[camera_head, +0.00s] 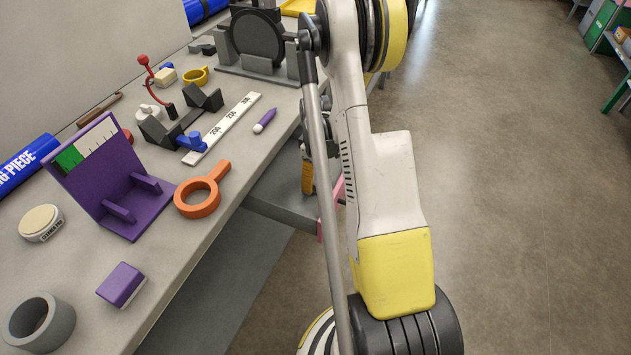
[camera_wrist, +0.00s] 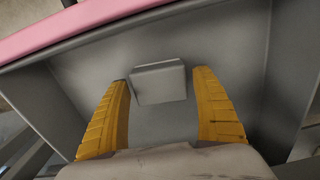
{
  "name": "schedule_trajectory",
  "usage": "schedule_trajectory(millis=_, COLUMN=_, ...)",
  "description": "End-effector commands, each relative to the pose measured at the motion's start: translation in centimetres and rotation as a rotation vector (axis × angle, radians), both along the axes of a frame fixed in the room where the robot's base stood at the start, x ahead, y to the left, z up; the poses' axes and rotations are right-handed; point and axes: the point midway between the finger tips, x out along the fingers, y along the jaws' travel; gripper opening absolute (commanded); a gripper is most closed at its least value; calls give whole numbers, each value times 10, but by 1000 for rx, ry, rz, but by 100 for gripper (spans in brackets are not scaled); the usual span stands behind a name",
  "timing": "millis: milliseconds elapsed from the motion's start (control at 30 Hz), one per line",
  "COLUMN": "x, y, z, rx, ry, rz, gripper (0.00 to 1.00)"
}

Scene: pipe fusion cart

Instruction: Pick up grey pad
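A small grey pad (camera_wrist: 158,83), block-like, lies on the floor of a grey tray (camera_wrist: 85,72) in the wrist view. My gripper (camera_wrist: 162,78) is open, with one yellow finger on each side of the pad. Narrow gaps show between the fingers and the pad, so it is not gripped. In the head view my gripper (camera_head: 308,172) shows only in part, low beside the bench and mostly behind my arm. The pad is hidden in that view.
The tray has raised walls and a pink edge (camera_wrist: 90,25) close by. On the bench (camera_head: 203,245) stand a purple stand (camera_head: 118,185), an orange ring (camera_head: 198,203), a purple block (camera_head: 121,284) and a grey ring (camera_head: 40,322). The floor (camera_head: 530,200) at right is clear.

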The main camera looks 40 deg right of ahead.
Motion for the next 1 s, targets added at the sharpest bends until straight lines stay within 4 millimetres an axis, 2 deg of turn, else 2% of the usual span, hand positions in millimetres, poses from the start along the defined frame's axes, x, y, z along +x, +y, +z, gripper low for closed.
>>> schedule_trajectory(millis=33, x=0, y=0, z=0, rx=0, ry=0, rz=0, gripper=58)
schedule_trajectory(millis=100, x=0, y=0, z=0, rx=0, ry=0, rz=0, gripper=37)
schedule_trajectory(millis=133, x=0, y=0, z=0, rx=0, ry=0, rz=0, gripper=32)
schedule_trajectory(millis=367, x=0, y=0, z=0, rx=0, ry=0, rz=0, gripper=32)
schedule_trajectory(millis=467, x=0, y=0, z=6, rx=0, ry=0, rz=0, gripper=32)
schedule_trajectory(millis=567, x=0, y=0, z=23, rx=0, ry=0, rz=0, gripper=32)
schedule_trajectory(millis=800, x=0, y=0, z=75, rx=0, ry=0, rz=0, gripper=32)
schedule_trajectory(millis=1000, x=0, y=0, z=98, rx=0, ry=0, rz=0, gripper=32)
